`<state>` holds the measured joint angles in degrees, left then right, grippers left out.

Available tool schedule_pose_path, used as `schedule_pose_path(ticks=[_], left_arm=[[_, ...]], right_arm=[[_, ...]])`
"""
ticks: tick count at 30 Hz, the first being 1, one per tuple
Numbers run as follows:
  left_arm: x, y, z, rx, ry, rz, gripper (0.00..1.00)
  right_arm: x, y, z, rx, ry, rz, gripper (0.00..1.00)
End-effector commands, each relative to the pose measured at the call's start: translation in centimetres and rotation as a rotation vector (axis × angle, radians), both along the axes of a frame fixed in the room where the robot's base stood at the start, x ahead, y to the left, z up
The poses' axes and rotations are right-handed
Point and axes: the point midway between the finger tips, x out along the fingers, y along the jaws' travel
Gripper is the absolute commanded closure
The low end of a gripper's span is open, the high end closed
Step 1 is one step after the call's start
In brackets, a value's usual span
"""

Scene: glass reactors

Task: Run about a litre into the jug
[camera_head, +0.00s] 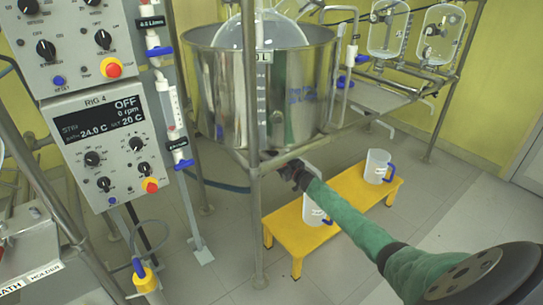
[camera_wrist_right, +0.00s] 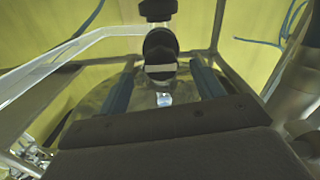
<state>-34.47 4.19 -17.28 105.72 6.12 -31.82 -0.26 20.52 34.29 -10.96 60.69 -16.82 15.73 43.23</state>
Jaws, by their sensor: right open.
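My right arm in its green sleeve reaches from the lower right in the head view. Its dark gripper (camera_head: 292,172) is under the steel bath vessel (camera_head: 225,95), beside the stand's upright. In the right wrist view the gripper (camera_wrist_right: 163,68) is open, with a dark round fitting (camera_wrist_right: 160,45) with a pale band between or just beyond its fingers. I cannot tell whether they touch. A clear jug (camera_head: 313,213) stands on the yellow bench below, partly hidden by my forearm. A second jug (camera_head: 377,164) with a blue handle stands farther right on the bench. My left gripper is not in view.
The yellow bench (camera_head: 283,231) is low on the floor. A steel upright (camera_head: 252,120) stands close to my right gripper. Control panels (camera_head: 115,145), one reading RIG 4, are on the left. Glass vessels (camera_head: 388,30) hang behind. The floor at right is clear.

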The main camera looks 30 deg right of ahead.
Motion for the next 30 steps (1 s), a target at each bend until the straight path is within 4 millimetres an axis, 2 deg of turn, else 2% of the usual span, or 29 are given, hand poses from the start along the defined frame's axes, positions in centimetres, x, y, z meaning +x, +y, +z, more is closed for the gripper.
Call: schedule_pose_path(ticks=[6,16,22,30], left_arm=[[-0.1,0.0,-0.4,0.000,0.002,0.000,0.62],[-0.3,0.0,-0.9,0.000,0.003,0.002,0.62],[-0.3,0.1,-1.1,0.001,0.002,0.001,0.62],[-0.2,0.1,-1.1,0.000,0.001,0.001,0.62]], right_arm=[[2.7,0.3,0.0,0.000,-0.002,0.001,0.33],[6.1,0.5,0.0,-0.001,-0.001,0.000,0.33],[7.2,0.6,0.0,-0.001,0.000,0.000,0.33],[7.4,0.6,0.0,-0.001,0.001,0.001,0.33]])
